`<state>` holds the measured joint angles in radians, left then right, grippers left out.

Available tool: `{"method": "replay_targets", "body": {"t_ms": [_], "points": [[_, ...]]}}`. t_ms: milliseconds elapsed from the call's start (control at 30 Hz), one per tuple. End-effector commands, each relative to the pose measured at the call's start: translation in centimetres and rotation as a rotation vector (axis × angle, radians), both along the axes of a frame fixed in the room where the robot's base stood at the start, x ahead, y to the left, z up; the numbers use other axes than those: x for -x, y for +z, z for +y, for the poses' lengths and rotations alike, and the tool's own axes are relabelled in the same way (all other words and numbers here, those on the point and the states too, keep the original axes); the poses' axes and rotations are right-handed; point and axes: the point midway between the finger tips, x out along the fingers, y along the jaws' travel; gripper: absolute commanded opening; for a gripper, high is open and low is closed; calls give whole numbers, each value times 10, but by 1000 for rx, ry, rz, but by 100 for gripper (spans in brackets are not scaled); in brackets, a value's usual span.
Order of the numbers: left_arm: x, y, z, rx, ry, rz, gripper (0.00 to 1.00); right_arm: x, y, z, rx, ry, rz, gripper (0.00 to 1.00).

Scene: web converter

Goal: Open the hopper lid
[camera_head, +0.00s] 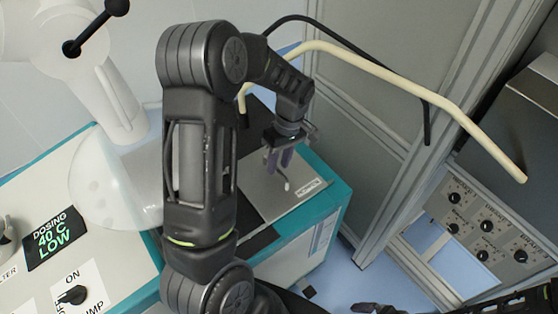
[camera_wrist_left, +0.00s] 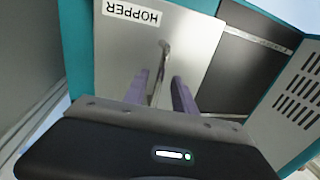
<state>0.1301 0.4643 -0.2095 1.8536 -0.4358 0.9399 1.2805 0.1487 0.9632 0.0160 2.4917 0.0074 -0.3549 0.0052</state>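The hopper lid (camera_head: 262,195) is a flat silver-grey plate on top of a teal-edged cabinet, and it lies shut. It also shows in the left wrist view (camera_wrist_left: 120,55), with an upside-down HOPPER label. A small metal handle (camera_head: 287,186) stands up from the lid. My left gripper (camera_head: 279,164) points down over the lid with its purple fingers apart. In the left wrist view the handle (camera_wrist_left: 164,55) lies between the fingers (camera_wrist_left: 159,82); contact with them is unclear. My right gripper (camera_head: 366,307) shows only partly at the bottom edge, so its opening is unclear.
A clear dome (camera_head: 110,185) and a dosing panel (camera_head: 52,238) stand left of my left arm. A cream bent tube (camera_head: 400,82) and a dark tube (camera_head: 428,125) arch behind the lid. A knob panel (camera_head: 485,222) is at right. A grey-framed wall stands behind the cabinet.

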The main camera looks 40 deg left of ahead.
Motion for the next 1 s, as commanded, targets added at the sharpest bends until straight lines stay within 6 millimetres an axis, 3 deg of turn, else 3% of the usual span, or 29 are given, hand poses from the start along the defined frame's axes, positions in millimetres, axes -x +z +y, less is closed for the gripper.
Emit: {"method": "replay_targets", "body": {"t_ms": [233,633,1000], "points": [[0,-1,0,0,0,0,32,0,0,0,0,0,0,100],[0,-1,0,0,0,0,0,0,0,0,0,0,0,100],[0,-1,0,0,0,0,0,0,0,0,0,0,0,100]]}}
